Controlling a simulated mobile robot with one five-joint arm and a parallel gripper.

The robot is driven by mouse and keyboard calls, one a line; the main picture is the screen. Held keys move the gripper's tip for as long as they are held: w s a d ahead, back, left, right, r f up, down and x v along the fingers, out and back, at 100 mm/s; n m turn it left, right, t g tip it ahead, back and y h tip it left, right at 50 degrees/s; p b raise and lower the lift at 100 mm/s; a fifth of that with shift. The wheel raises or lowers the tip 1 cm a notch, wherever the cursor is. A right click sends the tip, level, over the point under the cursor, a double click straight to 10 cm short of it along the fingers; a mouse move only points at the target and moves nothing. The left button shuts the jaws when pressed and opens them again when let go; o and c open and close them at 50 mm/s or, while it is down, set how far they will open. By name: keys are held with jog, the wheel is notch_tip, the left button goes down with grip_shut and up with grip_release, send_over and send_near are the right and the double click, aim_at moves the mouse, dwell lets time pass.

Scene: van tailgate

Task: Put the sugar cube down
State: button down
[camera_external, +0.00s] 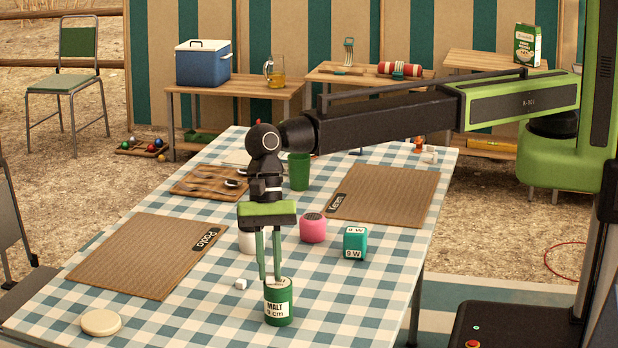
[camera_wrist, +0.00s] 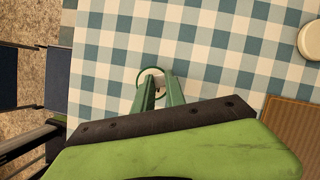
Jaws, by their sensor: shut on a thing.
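My gripper (camera_external: 270,279) points straight down with its two green fingers at the top of a green tin (camera_external: 278,308) labelled MALT. It is shut on a small white sugar cube, mostly hidden between the fingertips. In the wrist view the fingertips (camera_wrist: 158,96) lie over the tin's round top, whose green rim (camera_wrist: 139,84) shows around a pale middle. I cannot tell whether the cube touches the tin. Another white cube (camera_external: 240,284) lies on the checked cloth left of the tin.
A white jar (camera_external: 247,242), pink container (camera_external: 313,229), teal block (camera_external: 355,243) and green cup (camera_external: 299,172) stand behind the tin. Two brown placemats (camera_external: 135,262) (camera_external: 390,195) lie on the table. A cream disc (camera_external: 101,322) is at the front left.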

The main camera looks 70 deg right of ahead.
jog(key=c, duration=1.4)
grip_release()
jog(key=shift+f, duration=0.1)
jog(key=shift+d+r+p, duration=0.1)
jog(key=shift+r+p, duration=0.35)
jog(key=shift+p, duration=0.05)
jog(key=p+v, duration=1)
jog(key=v, duration=0.1)
jog(key=shift+d+r, duration=0.15)
